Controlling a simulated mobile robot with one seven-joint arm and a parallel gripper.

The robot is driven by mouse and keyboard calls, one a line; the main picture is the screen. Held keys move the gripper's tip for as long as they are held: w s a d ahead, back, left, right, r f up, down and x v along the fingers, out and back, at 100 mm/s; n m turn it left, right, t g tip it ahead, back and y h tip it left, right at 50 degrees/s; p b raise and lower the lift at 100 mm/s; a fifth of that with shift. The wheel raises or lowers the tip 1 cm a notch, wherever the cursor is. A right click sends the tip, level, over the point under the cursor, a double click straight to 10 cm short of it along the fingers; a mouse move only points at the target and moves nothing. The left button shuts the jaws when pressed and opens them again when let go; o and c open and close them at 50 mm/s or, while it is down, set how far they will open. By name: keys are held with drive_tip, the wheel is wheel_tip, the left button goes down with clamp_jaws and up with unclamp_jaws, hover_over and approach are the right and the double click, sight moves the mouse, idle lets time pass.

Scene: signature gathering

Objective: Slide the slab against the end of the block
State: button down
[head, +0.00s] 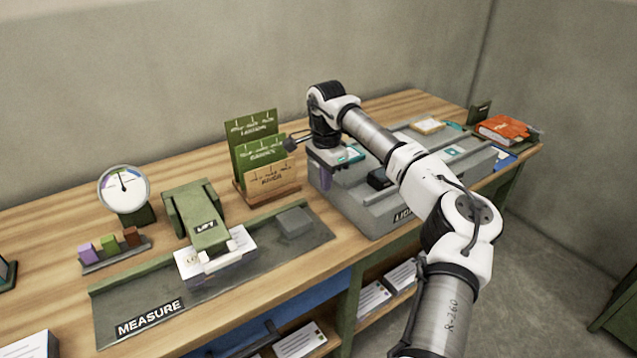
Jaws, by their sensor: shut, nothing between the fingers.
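A small grey slab (295,222) lies on the right part of the dark measuring tray (150,300) labelled MEASURE. A pale block (240,243), which looks like a stack of sheets, lies to its left, partly covered by a green lever marked LIFT (208,222). A gap of bare tray shows between slab and block. My gripper (289,144) is shut and empty, well above and behind the slab, near the green card rack. It touches neither slab nor block. Its fingertips are small and dark here.
A rack of green and tan cards (267,182) stands behind the slab. A large grey stepped unit (375,215) stands to the right, under my arm. A dial gauge (124,187) and small coloured blocks (109,245) stand left. A green rail (130,277) runs along the tray's back edge.

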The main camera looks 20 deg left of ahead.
sight(281, 224)
wheel_tip(281, 224, down, 7)
drive_tip(key=shift+f+p, duration=0.15)
drive_tip(key=shift+p, duration=0.75)
drive_tip(key=s+a+p, duration=0.1)
drive_tip(key=s+a, duration=0.1)
drive_tip(key=shift+s, duration=0.3)
drive_tip(key=shift+s+a+f+p, duration=0.2)
drive_tip(key=shift+s+a+p, duration=0.1)
drive_tip(key=s+a+b, duration=0.1)
drive_tip(key=s+a, duration=0.1)
drive_tip(key=s, duration=0.1)
drive_tip(key=s+a+b, duration=0.1)
drive_tip(key=s+a, duration=0.2)
drive_tip(key=shift+f+b, duration=0.1)
drive_tip(key=shift+b, duration=0.3)
drive_tip(key=shift+s+a, duration=0.2)
drive_tip(key=shift+s, duration=0.2)
drive_tip(key=shift+w, duration=0.1)
